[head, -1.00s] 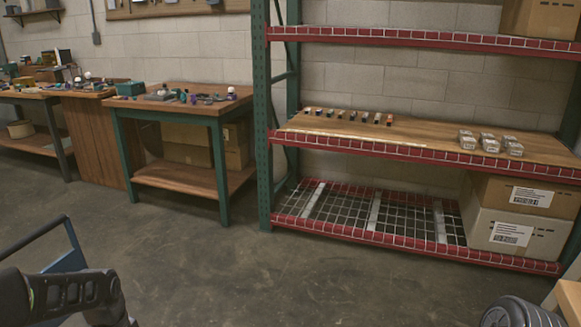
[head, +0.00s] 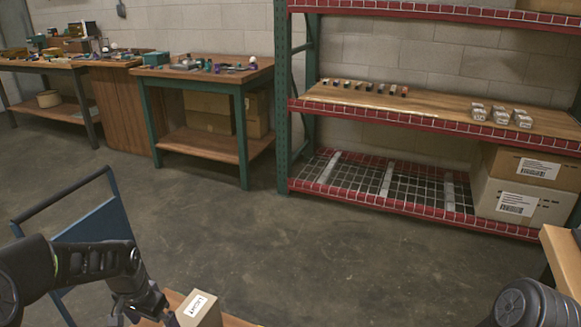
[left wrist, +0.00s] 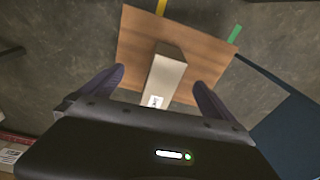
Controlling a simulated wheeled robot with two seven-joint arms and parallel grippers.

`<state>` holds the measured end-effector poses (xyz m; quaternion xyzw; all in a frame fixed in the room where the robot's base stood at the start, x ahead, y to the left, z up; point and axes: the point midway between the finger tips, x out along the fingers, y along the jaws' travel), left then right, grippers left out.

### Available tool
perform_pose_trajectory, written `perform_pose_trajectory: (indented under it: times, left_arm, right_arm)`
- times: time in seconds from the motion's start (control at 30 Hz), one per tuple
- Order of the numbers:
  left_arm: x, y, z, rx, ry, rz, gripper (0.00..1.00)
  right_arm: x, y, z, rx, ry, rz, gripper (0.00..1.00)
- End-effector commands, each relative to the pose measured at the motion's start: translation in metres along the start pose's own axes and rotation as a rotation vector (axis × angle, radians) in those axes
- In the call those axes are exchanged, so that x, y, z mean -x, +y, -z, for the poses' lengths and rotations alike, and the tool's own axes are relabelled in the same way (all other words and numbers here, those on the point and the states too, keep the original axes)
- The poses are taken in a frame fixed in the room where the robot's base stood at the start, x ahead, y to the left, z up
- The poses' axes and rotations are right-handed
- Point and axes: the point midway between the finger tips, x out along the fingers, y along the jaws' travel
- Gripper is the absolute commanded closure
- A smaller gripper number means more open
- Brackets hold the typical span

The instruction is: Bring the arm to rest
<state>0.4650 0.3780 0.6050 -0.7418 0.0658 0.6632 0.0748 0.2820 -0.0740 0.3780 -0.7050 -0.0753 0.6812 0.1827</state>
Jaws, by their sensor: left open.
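My left arm reaches in from the lower left in the head view, and its gripper (head: 145,307) is at the bottom edge, beside a small pale box (head: 203,310) with a white printed label. In the left wrist view the gripper (left wrist: 160,80) is open, with its dark fingers apart. The box (left wrist: 167,72) shows between and beyond them on a wooden board (left wrist: 205,60). Gaps show on both sides of the box, so the fingers do not grip it. My right arm shows only as a dark part at the lower right; its gripper is out of view.
A blue cart frame with a handle (head: 62,195) stands beside my left arm. A red and green shelf rack (head: 283,100) holds small parts, grey packs (head: 500,114) and cartons (head: 515,200). Workbenches (head: 205,78) line the wall. The concrete floor (head: 300,250) between is clear.

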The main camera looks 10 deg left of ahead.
Motion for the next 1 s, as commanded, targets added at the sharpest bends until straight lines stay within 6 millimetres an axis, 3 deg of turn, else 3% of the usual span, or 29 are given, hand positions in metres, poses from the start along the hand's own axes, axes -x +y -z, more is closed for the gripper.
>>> perform_pose_trajectory:
  times: [0.23,0.37,0.5,0.57,0.7,0.8,1.0]
  left_arm:
    - [-0.022,0.021,0.029,0.098,0.146,-0.014,0.0]
    - [-0.058,0.053,0.041,0.165,0.216,-0.054,0.0]
    - [-0.112,0.102,0.04,0.253,0.266,-0.117,0.0]
    - [-0.142,0.13,0.032,0.297,0.273,-0.151,0.0]
    - [-0.209,0.199,-0.007,0.394,0.251,-0.223,0.0]
    - [-0.236,0.231,-0.034,0.43,0.218,-0.252,0.0]
    - [-0.27,0.276,-0.083,0.442,0.131,-0.29,0.0]
  right_arm:
    - [-0.001,0.001,0.001,-0.003,0.002,-0.002,1.0]
    - [-0.008,0.006,0.003,-0.006,0.007,-0.004,1.0]
    - [-0.021,0.013,0.006,-0.01,0.014,-0.008,1.0]
    - [-0.029,0.017,0.008,-0.013,0.019,-0.01,1.0]
    - [-0.048,0.028,0.012,-0.02,0.03,-0.015,1.0]
    - [-0.056,0.033,0.014,-0.022,0.035,-0.017,1.0]
    - [-0.069,0.04,0.017,-0.026,0.041,-0.02,1.0]
